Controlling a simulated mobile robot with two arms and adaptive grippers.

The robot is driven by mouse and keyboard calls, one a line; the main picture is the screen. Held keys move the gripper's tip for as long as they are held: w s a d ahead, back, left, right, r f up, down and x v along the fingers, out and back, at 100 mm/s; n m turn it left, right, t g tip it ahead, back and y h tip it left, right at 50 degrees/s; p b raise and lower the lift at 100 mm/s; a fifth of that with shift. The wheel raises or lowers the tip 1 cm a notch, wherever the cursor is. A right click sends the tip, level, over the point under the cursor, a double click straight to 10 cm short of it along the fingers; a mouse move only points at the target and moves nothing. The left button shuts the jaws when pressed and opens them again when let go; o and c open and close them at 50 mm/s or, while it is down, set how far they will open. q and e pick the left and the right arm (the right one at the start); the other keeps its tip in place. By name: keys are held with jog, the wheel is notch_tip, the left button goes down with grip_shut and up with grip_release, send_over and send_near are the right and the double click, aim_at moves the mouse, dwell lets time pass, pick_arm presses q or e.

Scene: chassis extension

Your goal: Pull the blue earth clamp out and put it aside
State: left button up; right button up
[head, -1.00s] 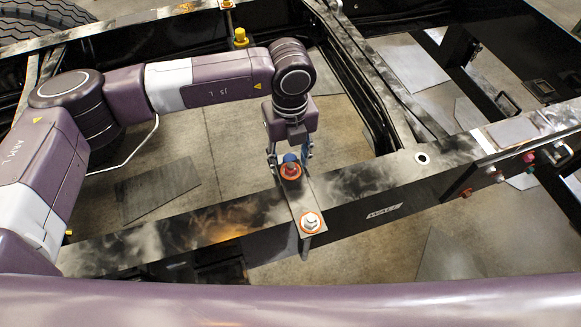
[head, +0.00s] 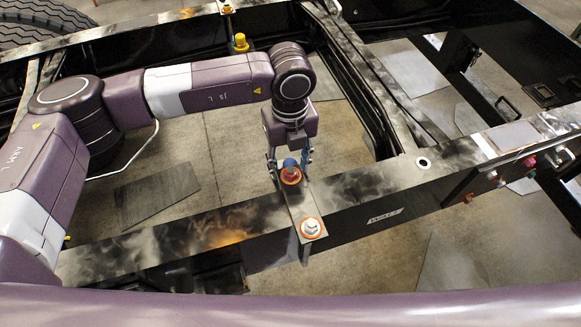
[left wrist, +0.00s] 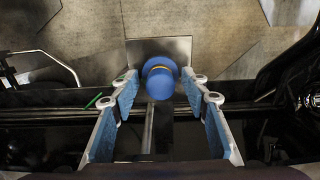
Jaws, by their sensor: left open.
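The blue earth clamp (head: 290,163) stands on an orange-red ring at the far end of a short plate across the near chassis rail (head: 180,228). It also shows in the left wrist view as a round blue knob (left wrist: 160,86) with a thin yellow band. My left gripper (head: 290,158) points down over it, its two fingers apart on either side. In the left wrist view the open fingers (left wrist: 160,92) flank the clamp, with visible gaps on both sides. The clamp's lower part is hidden. My right gripper is not in view.
A pale bolt (head: 311,228) on an orange ring sits at the plate's near end. Coloured knobs (head: 528,161) are at the right. The rail top left of the plate is bare.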

aim_at(290, 163)
pick_arm(q)
jog(key=shift+b, duration=0.3)
dwell(0.4)
grip_shut()
dwell(0.4)
jog(key=shift+r, duration=0.15)
jog(key=shift+r+p, duration=1.1)
jog(key=shift+r, duration=1.8)
